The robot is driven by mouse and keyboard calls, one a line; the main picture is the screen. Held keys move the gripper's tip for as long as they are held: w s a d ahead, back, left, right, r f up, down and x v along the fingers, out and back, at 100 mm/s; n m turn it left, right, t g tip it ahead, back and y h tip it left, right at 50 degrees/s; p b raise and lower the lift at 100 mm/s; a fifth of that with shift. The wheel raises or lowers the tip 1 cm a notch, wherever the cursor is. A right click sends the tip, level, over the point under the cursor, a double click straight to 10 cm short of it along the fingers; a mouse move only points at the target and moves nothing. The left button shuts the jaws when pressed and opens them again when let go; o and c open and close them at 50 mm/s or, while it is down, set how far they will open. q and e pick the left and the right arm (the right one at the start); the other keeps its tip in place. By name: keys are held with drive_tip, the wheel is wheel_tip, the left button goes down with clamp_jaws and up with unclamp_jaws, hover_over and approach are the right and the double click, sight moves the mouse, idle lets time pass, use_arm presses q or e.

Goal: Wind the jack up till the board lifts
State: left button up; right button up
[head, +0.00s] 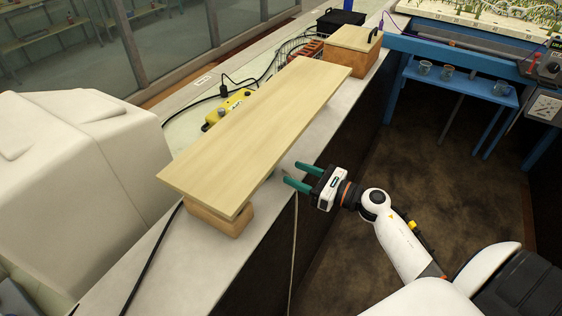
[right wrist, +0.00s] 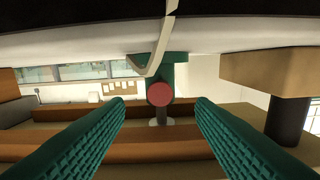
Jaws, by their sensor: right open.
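The pale wooden board (head: 258,125) lies lengthwise along the counter, its near end over a wooden block (head: 218,218). The right wrist view looks upside down. There a green jack (right wrist: 166,72) with a round red knob (right wrist: 160,94) stands between and beyond the open fingers, which seem not to touch it. Its grey stem ends in a pale disc (right wrist: 160,122); I cannot tell whether this touches the board. My left gripper is out of view.
A wooden box (head: 350,50) stands beyond the board's far end. A yellow device (head: 228,106) with a black cable lies left of the board. A thin pale strip (head: 294,250) hangs over the counter's edge below my right gripper.

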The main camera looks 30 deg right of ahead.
drive_tip(key=p+x, duration=0.1)
drive_tip(key=x, duration=0.4)
drive_tip(key=shift+w+a, duration=0.15)
drive_tip(key=shift+w, duration=0.1)
drive_tip(key=c, duration=1)
drive_tip(key=shift+m+p, duration=0.3)
drive_tip(key=shift+m, duration=0.1)
